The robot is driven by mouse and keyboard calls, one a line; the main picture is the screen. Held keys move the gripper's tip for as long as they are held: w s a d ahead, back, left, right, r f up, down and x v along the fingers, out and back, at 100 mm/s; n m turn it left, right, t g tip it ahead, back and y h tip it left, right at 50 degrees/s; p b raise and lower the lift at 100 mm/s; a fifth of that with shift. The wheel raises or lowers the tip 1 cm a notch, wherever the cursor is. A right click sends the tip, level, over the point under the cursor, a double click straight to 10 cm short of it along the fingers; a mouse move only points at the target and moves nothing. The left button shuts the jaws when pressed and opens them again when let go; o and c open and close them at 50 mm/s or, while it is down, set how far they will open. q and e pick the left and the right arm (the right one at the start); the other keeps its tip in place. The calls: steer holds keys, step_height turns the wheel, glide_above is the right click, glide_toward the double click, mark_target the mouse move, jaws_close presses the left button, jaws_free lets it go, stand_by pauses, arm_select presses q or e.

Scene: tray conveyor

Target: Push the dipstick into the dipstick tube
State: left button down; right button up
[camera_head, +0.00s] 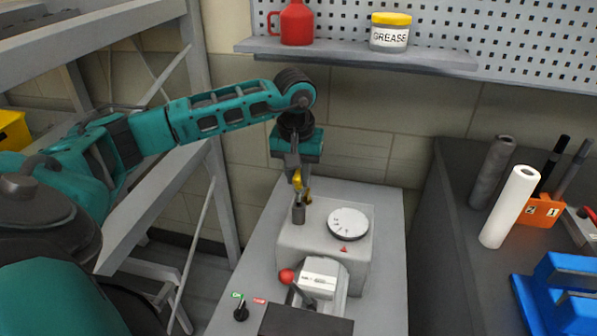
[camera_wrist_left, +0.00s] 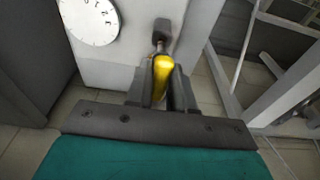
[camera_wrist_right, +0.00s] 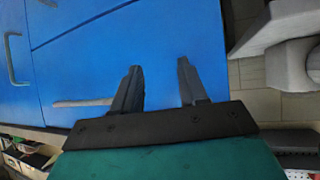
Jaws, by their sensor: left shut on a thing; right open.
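The dipstick's yellow handle (camera_head: 297,179) is between the fingers of my left gripper (camera_head: 301,188), which is shut on it. The handle also shows in the left wrist view (camera_wrist_left: 162,73) between the fingers. The dark dipstick tube (camera_head: 298,213) stands on the left of the grey machine block, directly below the handle; it shows in the left wrist view (camera_wrist_left: 161,30) too. A short part of the stick seems to show between handle and tube; its lower end is hidden. My right gripper (camera_wrist_right: 160,75) is open and empty in front of a blue surface, and is not in the head view.
A white dial (camera_head: 348,224) sits on the block right of the tube. A lever with a red knob (camera_head: 286,276) and a switch (camera_head: 241,312) are nearer. A shelf (camera_head: 360,53) with a red can (camera_head: 296,22) and grease jar (camera_head: 390,32) hangs above.

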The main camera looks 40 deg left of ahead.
mark_target(298, 188)
arm_select(q)
steer(key=shift+f+b, duration=1.6)
steer(key=shift+f, duration=0.65)
arm_select(e)
steer(key=shift+f, duration=1.65)
arm_select(q)
steer(key=c, duration=0.9)
jaws_free()
step_height(298, 188, up, 2)
steer(key=shift+r, duration=0.15)
steer(key=r, duration=0.3)
steer(key=s+r, duration=0.1)
steer(key=r, duration=0.2)
steer(key=d+r+p, duration=0.1)
steer(key=r, duration=0.2)
steer(key=shift+s+r, duration=0.25)
steer(key=shift+r, duration=0.1)
steer(key=shift+s+r, duration=0.1)
steer(key=shift+r, duration=0.3)
arm_select(e)
steer(key=shift+r, duration=0.7)
steer(key=shift+w+a+r, duration=0.1)
steer(key=shift+a+r, duration=0.05)
